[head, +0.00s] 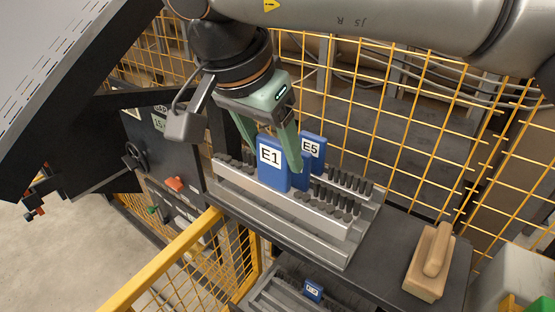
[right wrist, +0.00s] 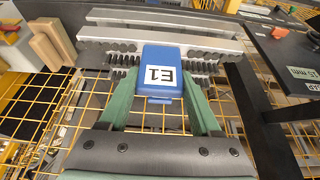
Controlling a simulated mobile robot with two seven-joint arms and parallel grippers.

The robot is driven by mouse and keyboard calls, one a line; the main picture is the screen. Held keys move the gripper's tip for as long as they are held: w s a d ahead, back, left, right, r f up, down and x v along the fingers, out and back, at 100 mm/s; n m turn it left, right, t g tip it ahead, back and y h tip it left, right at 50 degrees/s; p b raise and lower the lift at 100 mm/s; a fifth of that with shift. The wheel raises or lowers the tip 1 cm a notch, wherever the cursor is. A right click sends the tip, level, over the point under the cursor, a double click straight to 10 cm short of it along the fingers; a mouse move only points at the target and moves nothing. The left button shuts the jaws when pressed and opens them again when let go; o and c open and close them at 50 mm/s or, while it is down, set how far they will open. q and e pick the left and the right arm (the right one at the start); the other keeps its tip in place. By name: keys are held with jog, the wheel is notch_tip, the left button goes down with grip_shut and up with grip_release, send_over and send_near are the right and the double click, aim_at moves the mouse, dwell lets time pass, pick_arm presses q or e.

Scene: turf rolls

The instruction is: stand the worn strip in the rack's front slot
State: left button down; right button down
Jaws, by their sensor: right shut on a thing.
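My right gripper (head: 268,148) is shut on a blue block labelled E1 (head: 270,172), one green finger on each side. The label shows upside down in the right wrist view (right wrist: 161,76), where the right gripper (right wrist: 160,108) flanks the block. E1 is upright at the front row of the silver rack (head: 318,217); I cannot tell whether its foot is seated in the front slot. A second blue block, E5 (head: 314,148), stands behind it, towards the mesh. No thing is marked as worn, so I cannot tell which is the worn strip. My left gripper is not in view.
Rows of dark pegs line the rack on both sides of the blocks. A wooden block with a handle (head: 430,270) lies to the right on the dark bench. Yellow mesh (head: 400,130) stands close behind. Another blue labelled block (head: 313,291) sits lower, in front.

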aim_at(277, 173)
jog(key=shift+w+d+f, duration=0.25)
jog(key=shift+w+f, duration=0.75)
jog(key=shift+f, duration=0.2)
jog(key=shift+w+f, duration=0.1)
jog(key=shift+f, duration=1.5)
jog(key=shift+f, duration=0.2)
jog(key=shift+c, duration=0.4)
grip_release()
jog(key=v, duration=1.2)
jog(key=shift+r, duration=0.2)
